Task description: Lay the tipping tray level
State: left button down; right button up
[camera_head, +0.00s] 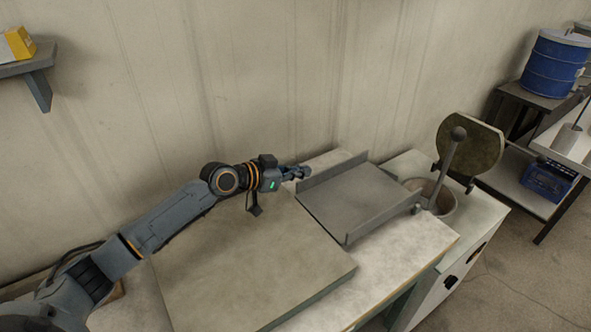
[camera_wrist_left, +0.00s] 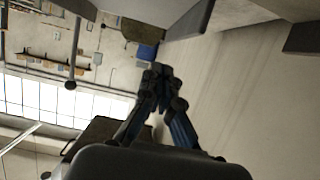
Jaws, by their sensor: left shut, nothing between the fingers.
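The tipping tray (camera_head: 358,197) is a grey metal plate with raised walls along two sides. It sits at the right part of the bench, beside the round opening of the pot (camera_head: 438,196). Whether it lies fully level or slightly tilted is hard to tell. My left gripper (camera_head: 305,172) is just off the tray's far left corner, near the end of its back wall. Its fingers are shut and empty, and the fingertips also show together in the left wrist view (camera_wrist_left: 158,72). Contact with the tray cannot be made out. My right gripper is not in view.
A thick grey slab (camera_head: 250,265) lies on the bench left of the tray. A round lid (camera_head: 475,146) stands open behind the pot, with a knobbed lever (camera_head: 448,165) in front. The wall (camera_head: 270,80) is close behind my left arm. A blue drum (camera_head: 553,65) stands far right.

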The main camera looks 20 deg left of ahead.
pick_arm(q)
jog(key=v, duration=1.2)
jog(key=shift+a, duration=0.15)
